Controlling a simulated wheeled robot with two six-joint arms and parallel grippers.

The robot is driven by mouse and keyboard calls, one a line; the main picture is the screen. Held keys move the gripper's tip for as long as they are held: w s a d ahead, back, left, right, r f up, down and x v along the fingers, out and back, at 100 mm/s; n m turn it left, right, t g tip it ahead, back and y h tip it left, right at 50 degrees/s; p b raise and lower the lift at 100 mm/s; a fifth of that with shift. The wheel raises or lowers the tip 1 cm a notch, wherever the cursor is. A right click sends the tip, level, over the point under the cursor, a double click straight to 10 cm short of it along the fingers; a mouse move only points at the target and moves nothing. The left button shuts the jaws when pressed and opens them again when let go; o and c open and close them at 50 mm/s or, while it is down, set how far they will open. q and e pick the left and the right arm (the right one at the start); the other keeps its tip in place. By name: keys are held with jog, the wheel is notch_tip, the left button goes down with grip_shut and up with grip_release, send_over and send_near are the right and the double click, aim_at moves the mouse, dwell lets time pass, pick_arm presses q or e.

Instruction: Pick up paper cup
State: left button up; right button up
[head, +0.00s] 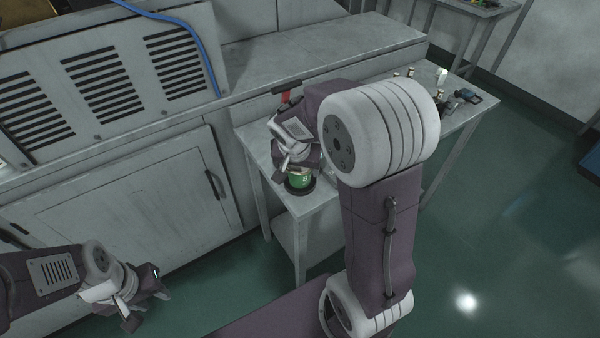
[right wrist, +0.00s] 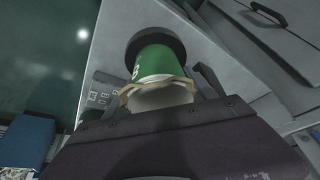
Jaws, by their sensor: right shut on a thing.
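A green paper cup (head: 299,181) with white lettering sits at a black round base (head: 300,189) near the front left corner of the small table. My right gripper (head: 291,163) reaches down over it, and my right arm hides part of the table behind. In the right wrist view the green cup (right wrist: 156,62) stands against the black base (right wrist: 142,43). A tan rim (right wrist: 150,84) and a white part (right wrist: 160,97) show nearer the camera, between the fingers. My right gripper is shut on the cup. My left gripper (head: 143,296) hangs low at the left, away from the table; its jaw opening is unclear.
The grey table (head: 328,205) stands against a grey cabinet (head: 140,205) with a louvred panel. Several small items (head: 462,96) lie at the table's far right end. A blue cable (head: 190,32) hangs over the cabinet. The green floor (head: 500,230) is open at the right.

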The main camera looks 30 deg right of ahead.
notch_tip(320, 180, up, 4)
jog(key=shift+r+p, duration=0.15)
jog(key=shift+p, duration=0.5)
jog(key=s+a+r+p, duration=0.2)
jog(key=s+a+r, duration=0.2)
jog(key=s, duration=0.7)
jog(key=shift+r+p, duration=0.4)
jog(key=shift+r, duration=0.95)
